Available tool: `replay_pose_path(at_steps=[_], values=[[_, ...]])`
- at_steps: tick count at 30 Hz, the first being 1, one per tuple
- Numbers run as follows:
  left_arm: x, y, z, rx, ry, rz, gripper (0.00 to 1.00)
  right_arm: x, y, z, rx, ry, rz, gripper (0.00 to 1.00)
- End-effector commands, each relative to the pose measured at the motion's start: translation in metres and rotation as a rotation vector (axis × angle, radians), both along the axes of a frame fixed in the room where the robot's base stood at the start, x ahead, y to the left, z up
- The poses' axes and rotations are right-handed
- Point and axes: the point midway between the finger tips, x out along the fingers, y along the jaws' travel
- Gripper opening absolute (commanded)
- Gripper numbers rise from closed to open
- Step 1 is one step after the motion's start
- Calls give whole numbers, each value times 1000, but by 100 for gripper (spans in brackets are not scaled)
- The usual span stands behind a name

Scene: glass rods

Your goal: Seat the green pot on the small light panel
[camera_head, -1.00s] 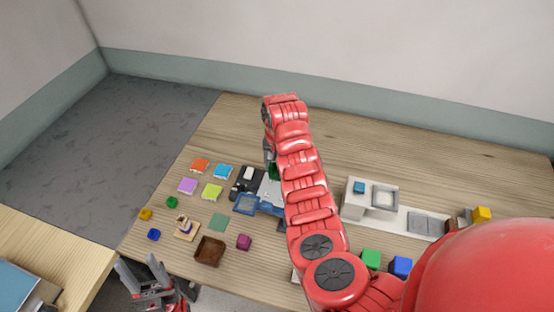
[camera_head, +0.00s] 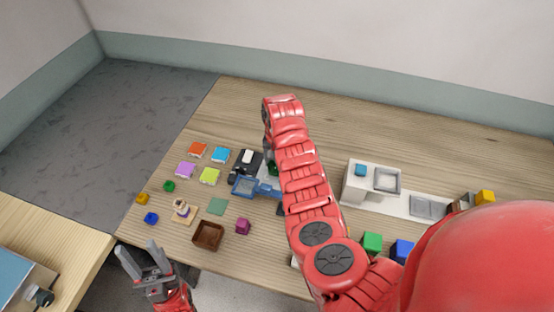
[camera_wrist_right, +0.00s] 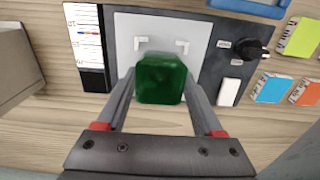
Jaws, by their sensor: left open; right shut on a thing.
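In the right wrist view, the green pot (camera_wrist_right: 161,80) is a dark green block between the two fingers of my right gripper (camera_wrist_right: 160,88), which is shut on it. I cannot tell whether the pot touches the panel. In the head view, my right arm mostly hides the panel, and only a bit of the green pot (camera_head: 273,169) shows. My left gripper (camera_head: 146,254) is open and empty at the table's front left edge.
A dark unit with a black knob (camera_wrist_right: 249,49) and a white switch (camera_wrist_right: 230,92) adjoins the panel. A blue tray (camera_head: 244,187), a brown box (camera_head: 208,235) and several coloured tiles lie left of my right arm. A white stand (camera_head: 360,187) is to the right.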

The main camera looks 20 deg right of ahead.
Motion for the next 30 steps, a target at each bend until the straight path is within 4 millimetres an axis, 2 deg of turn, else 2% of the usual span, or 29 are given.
replay_pose_path(at_steps=[11, 12, 16, 17, 25, 30], values=[[0, 0, -3, 0, 0, 0, 50, 0, 0, -5, -1, -1, 0, 6], [0, 0, -3, 0, 0, 0, 50, 0, 0, -5, -1, -1, 0, 74], [0, 0, -3, 0, 0, 0, 50, 0, 0, -5, -1, -1, 0, 98], [0, 0, -3, 0, 0, 0, 50, 0, 0, -5, -1, -1, 0, 100], [0, 0, -4, 0, 0, 0, 50, 1, 0, -4, -1, -1, -1, 100], [0, 0, -12, 0, 0, 0, 50, 2, -1, 9, 0, -6, -1, 100]])
